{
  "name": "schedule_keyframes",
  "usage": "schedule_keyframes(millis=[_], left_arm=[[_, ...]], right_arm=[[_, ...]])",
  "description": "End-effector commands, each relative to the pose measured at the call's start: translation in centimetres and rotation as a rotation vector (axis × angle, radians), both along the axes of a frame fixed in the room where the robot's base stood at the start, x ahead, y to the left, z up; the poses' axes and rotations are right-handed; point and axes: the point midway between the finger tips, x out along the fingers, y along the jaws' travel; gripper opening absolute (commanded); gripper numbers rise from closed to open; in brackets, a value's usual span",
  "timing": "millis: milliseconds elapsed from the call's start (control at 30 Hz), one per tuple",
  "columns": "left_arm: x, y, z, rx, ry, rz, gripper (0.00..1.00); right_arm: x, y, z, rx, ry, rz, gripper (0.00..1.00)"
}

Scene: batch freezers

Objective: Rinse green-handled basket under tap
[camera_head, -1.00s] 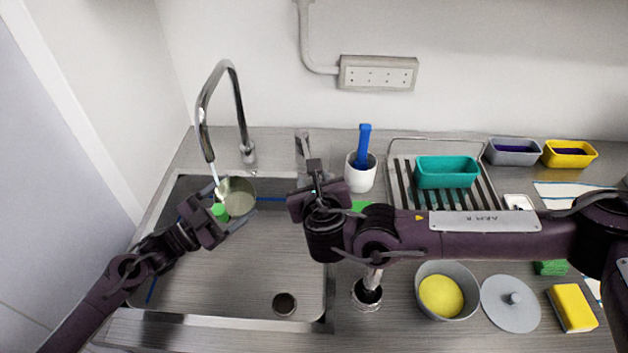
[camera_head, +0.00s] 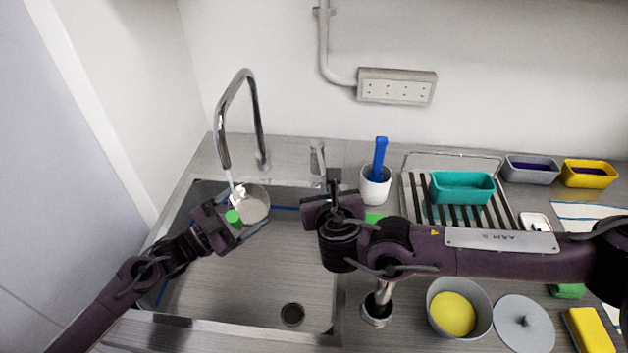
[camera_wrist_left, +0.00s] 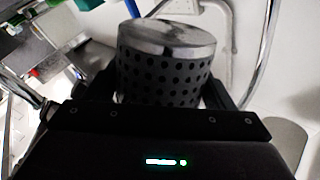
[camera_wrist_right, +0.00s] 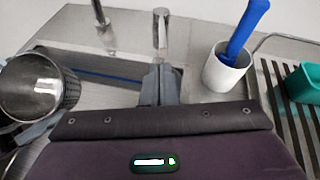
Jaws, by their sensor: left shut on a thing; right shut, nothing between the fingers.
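The metal basket (camera_head: 257,206) with a green handle end (camera_head: 233,217) is over the back left of the sink, under the tap spout (camera_head: 224,150). White water runs from the spout into it. The left wrist view shows its perforated wall (camera_wrist_left: 165,75) close up. My left gripper (camera_head: 228,222) is shut on the basket; the exact grip is partly hidden. My right gripper (camera_head: 334,196) is shut and empty, in front of the tap lever (camera_head: 318,158). The right wrist view shows its closed fingers (camera_wrist_right: 160,86) just before the lever (camera_wrist_right: 161,28); contact cannot be told.
The sink (camera_head: 225,275) is otherwise clear, with a drain (camera_head: 292,314). Right of the lever stand a white cup (camera_head: 375,190) with a blue-handled tool and a rack (camera_head: 415,205) bearing a teal tub (camera_head: 462,187). A grey bowl (camera_head: 440,325) stands below my right arm.

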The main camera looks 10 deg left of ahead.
Motion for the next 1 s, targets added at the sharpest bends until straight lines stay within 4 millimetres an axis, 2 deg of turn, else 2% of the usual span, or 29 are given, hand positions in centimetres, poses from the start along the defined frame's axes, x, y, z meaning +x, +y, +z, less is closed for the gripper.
schedule_keyframes(millis=[167,467,767,1000], left_arm=[[0.0,0.0,0.0,0.0,-0.001,0.0,0.52],[0.0,0.0,0.1,0.0,-0.001,0.0,0.52],[0.0,0.0,0.1,0.0,-0.001,0.0,0.52],[0.0,0.0,0.1,0.0,-0.001,0.0,0.52]], right_arm=[[1.1,0.5,-0.4,0.291,0.111,-0.061,0.0],[3.3,0.9,-1.0,0.981,0.44,-0.247,0.0],[5.2,-0.4,-1.5,1.618,0.841,-0.518,0.0],[6.2,-2.6,-1.9,2.066,1.208,-0.808,0.0]])
